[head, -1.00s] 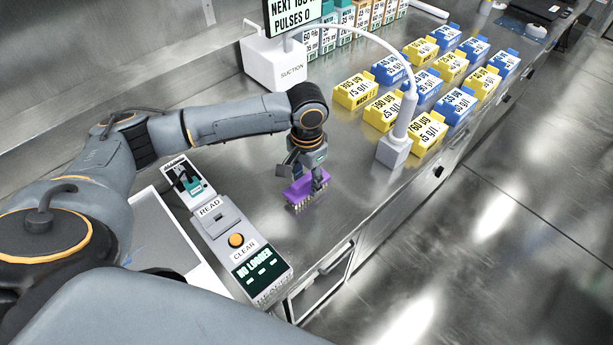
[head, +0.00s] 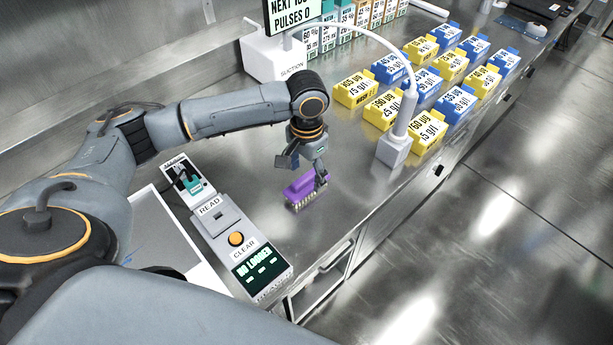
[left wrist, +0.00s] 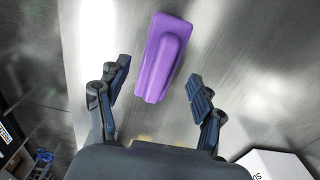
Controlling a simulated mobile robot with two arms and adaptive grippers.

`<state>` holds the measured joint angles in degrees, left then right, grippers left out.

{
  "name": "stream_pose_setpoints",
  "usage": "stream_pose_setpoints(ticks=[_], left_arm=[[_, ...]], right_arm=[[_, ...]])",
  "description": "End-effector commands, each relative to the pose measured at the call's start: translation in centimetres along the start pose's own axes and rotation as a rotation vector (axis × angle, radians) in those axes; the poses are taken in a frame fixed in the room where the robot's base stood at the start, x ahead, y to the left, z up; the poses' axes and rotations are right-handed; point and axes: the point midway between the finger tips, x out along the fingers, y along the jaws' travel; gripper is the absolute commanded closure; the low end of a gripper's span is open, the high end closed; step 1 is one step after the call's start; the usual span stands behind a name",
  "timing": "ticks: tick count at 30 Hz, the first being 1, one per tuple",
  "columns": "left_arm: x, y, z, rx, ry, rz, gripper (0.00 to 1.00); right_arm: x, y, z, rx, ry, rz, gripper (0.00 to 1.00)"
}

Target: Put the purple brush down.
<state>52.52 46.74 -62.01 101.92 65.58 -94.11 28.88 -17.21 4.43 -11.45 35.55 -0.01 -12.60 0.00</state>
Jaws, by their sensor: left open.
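The purple brush (head: 304,190) rests bristles down on the steel bench, to the right of the reader device. My left gripper (head: 302,172) is open just above and behind it in the head view. In the left wrist view the brush (left wrist: 163,58) lies between and beyond the two spread fingers (left wrist: 160,95), with clear gaps on both sides. The fingers do not touch it there. My right gripper is in neither view.
A reader device (head: 228,230) with READ and CLEAR labels stands left of the brush, next to a white tray (head: 165,225). Several yellow and blue boxes (head: 355,92) fill the right side. Bench around the brush is clear.

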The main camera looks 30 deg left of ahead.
Motion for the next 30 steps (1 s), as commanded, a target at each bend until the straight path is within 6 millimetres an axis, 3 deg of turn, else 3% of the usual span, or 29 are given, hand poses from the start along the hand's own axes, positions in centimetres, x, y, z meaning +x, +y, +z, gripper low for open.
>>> stream_pose_setpoints(ticks=[6, 12, 18, 30], left_arm=[[-5.0, 0.0, -0.1, 0.001, 0.006, 0.000, 0.33], [-8.4, 0.1, -0.1, 0.001, 0.004, 0.001, 0.33], [-9.9, 0.1, -0.1, 0.001, 0.002, 0.002, 0.33], [-9.9, 0.0, 0.0, 0.000, 0.001, 0.001, 0.33]], right_arm=[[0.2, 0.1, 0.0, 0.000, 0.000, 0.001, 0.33], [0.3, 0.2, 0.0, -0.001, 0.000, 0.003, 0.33], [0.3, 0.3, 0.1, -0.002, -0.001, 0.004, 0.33], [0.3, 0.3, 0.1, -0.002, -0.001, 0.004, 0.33]])
